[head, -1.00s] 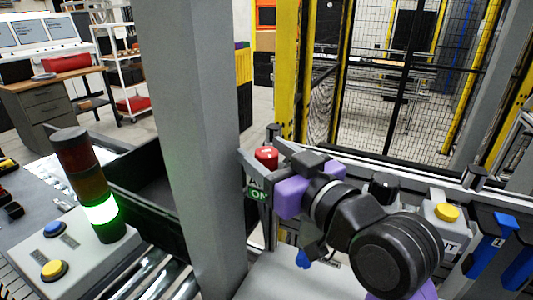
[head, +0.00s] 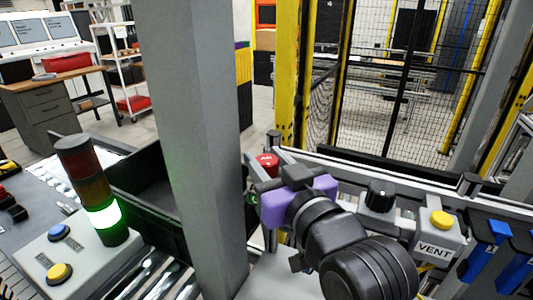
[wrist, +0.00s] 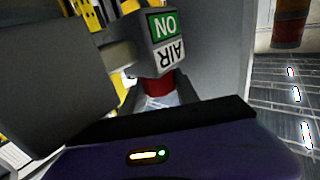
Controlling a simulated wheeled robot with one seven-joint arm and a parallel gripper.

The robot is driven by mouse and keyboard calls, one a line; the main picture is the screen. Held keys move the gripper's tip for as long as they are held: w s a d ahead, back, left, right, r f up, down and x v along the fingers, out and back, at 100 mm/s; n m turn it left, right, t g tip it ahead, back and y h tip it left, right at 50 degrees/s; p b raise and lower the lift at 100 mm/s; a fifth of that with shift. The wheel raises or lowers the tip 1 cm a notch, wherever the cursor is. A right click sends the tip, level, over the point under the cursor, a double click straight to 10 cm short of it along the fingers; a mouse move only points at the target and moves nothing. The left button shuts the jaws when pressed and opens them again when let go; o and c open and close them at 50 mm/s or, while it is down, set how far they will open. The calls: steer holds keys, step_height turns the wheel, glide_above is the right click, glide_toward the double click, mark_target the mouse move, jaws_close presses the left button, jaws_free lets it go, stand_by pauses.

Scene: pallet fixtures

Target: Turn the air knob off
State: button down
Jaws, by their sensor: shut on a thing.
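The red air knob (head: 265,163) sits on a small grey bracketed housing right of the grey post in the head view. In the wrist view the red knob (wrist: 158,84) shows partly, next to a box with a white AIR label (wrist: 170,54) and a green ON label (wrist: 164,25), both upside down. My gripper (head: 262,178), with its purple body, reaches the knob from the right and is shut on it. The fingertips and much of the knob's side are hidden.
A grey post (head: 190,150) stands close on the left. A black knob (head: 380,196) and a yellow button (head: 441,219) on the VENT box (head: 433,250) are right of my arm. A stack light (head: 103,213) glows green at left. Yellow-framed mesh fencing (head: 375,80) stands behind.

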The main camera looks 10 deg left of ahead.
steer(key=m+h, duration=0.1)
steer(key=m+t+h+p, duration=0.1)
steer(key=h, duration=0.1)
steer(key=shift+s+a+t, duration=0.1)
steer(key=shift+a+t, duration=0.1)
steer(key=shift+t, duration=0.1)
steer(key=shift+m+t+h, duration=0.3)
steer(key=shift+m+h, duration=0.5)
steer(key=shift+h, duration=0.3)
steer(key=m+h+b, duration=0.1)
steer(key=m+h, duration=0.1)
steer(key=h, duration=0.2)
steer(key=shift+f+m+b, duration=0.15)
steer(key=shift+m+b, duration=0.25)
steer(key=shift+d+m+h+b, duration=0.15)
steer(key=shift+m+h+b, duration=0.9)
steer(key=shift+h, duration=0.95)
steer(key=c, duration=0.9)
jaws_free()
